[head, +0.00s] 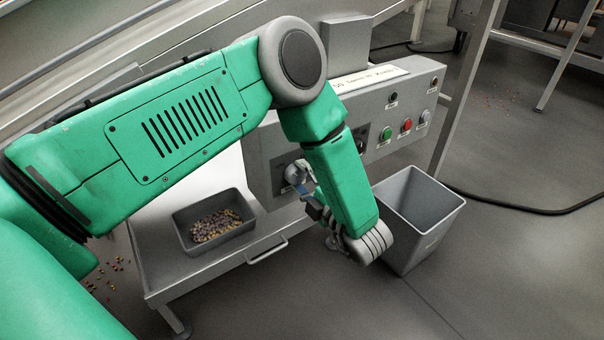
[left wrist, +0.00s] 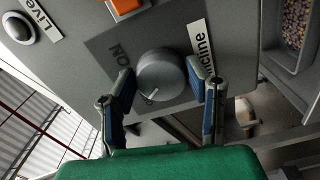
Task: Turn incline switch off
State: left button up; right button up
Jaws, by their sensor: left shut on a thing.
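The incline switch is a round grey knob (left wrist: 160,76) on a dark square plate, seen close in the left wrist view. "ON" stands beside it, and a white label, partly covered by a finger, lies on the other side. In the head view the knob (head: 294,173) is on the grey control panel, partly hidden by my gripper. My left gripper (left wrist: 166,88) has its blue-padded fingers on either side of the knob and is shut on it. In the head view the left gripper (head: 314,196) is partly hidden by my green arm. My right gripper is not in view.
The control panel (head: 265,150) carries green (head: 386,133) and red (head: 406,125) buttons to the right. A grey tray of candy (head: 226,243) sits on the metal table left of the panel. A tall grey bin (head: 432,238) stands right of my arm. Loose candies lie on the floor.

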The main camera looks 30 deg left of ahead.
pick_arm(q)
jog(key=shift+s+d+f+n+p, duration=0.1)
jog(key=shift+s+f+n+p, duration=0.15)
jog(key=shift+n, duration=0.55)
jog(key=o, duration=1.1)
jog(key=shift+o, duration=0.2)
jog(key=shift+w, duration=0.15)
jog(key=shift+r, duration=0.15)
